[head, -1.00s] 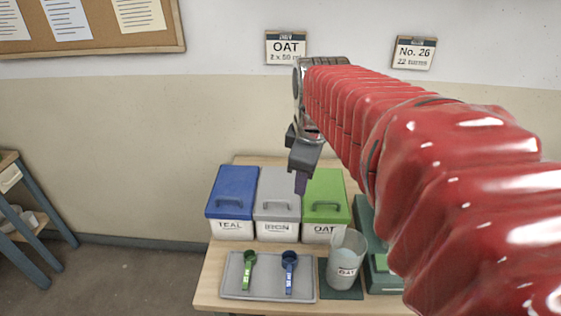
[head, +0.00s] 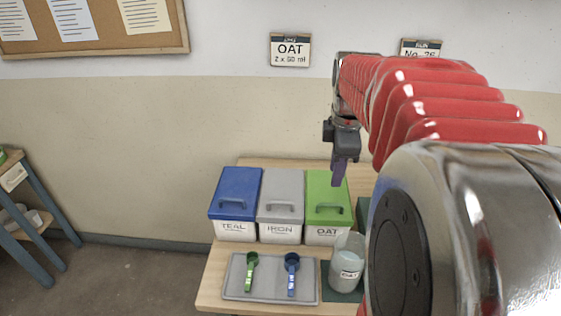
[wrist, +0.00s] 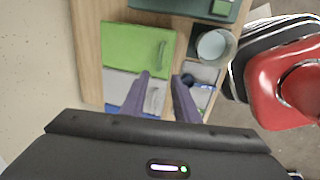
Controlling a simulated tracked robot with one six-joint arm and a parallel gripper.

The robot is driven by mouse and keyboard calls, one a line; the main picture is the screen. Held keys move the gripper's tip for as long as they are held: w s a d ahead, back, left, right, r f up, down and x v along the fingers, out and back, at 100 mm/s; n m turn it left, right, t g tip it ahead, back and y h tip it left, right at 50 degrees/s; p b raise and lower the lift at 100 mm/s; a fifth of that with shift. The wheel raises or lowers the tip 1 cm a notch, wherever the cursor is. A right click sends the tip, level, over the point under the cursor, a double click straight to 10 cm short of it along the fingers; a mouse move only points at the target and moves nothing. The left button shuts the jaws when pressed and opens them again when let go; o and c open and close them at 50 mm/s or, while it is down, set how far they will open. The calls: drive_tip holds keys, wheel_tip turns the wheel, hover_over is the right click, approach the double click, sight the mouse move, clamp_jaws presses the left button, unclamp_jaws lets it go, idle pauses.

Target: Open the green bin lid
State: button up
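The green bin lid (head: 322,188) is shut on the right-hand white bin labelled OAT (head: 326,232). Its handle (head: 328,211) runs along the near part of the lid. My gripper (head: 340,180) hangs above the lid's right side, pointing down, with nothing held. In the wrist view the green lid (wrist: 130,46) and its handle show clearly beyond the fingertips. The two purple fingers (wrist: 163,78) are apart, with a gap between them.
Grey (head: 281,187) and blue (head: 236,186) lidded bins stand left of the green one. A tray (head: 270,288) with green and blue scoops lies in front, beside a clear cup (head: 347,266). Wall signs hang behind. My arm hides the table's right side.

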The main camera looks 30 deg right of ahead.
sight(329, 204)
drive_tip(key=f, duration=0.4)
drive_tip(key=w+d+f, duration=0.1)
drive_tip(key=f, duration=0.3)
drive_tip(key=w+f, duration=0.1)
drive_tip(key=f, duration=0.3)
drive_tip(key=shift+d+f, duration=0.2)
drive_tip(key=shift+f, duration=0.05)
clamp_jaws()
drive_tip(key=shift+d, duration=0.1)
